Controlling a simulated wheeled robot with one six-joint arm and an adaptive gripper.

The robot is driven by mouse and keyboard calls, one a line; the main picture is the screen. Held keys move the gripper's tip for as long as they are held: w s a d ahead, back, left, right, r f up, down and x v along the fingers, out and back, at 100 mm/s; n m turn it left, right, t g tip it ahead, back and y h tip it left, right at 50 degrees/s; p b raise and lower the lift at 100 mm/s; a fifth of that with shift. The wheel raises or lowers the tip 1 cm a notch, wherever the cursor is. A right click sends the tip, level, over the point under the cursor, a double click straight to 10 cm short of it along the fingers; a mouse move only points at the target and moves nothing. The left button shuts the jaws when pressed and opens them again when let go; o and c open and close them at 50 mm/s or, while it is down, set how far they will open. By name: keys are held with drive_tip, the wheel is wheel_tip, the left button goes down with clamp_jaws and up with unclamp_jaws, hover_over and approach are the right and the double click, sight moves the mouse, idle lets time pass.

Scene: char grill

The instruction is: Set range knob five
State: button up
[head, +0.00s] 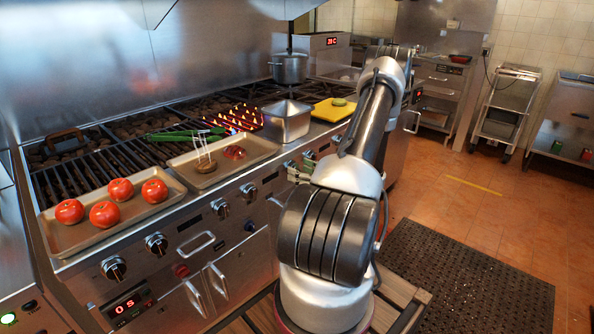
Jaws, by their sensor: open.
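The range front carries a row of round knobs. Two near knobs (114,267) and (156,243) stand at the left, a pair (220,207) and (248,190) in the middle, and more (308,155) farther right. Counted from the left, knob five (289,164) is partly covered. What looks like my gripper (298,175) is right at this knob, low beside my arm's shoulder, with its jaws open. My arm hides most of the gripper. I cannot tell whether the fingers touch the knob or where its pointer is.
A tray (70,238) with several tomatoes, another tray (262,147), a metal pan (287,122) and a yellow board (333,110) sit on the range. Flames (238,118) show on the grill. Oven handles (217,278) stick out below the knobs.

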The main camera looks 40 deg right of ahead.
drive_tip(key=shift+w, duration=0.8)
drive_tip(key=c, duration=1)
drive_tip(key=shift+m, duration=0.3)
drive_tip(key=m, duration=0.3)
drive_tip(key=shift+m, duration=0.4)
drive_tip(key=shift+d+f+m, duration=0.1)
drive_tip(key=shift+d+m, duration=0.05)
drive_tip(key=shift+m, duration=2.05)
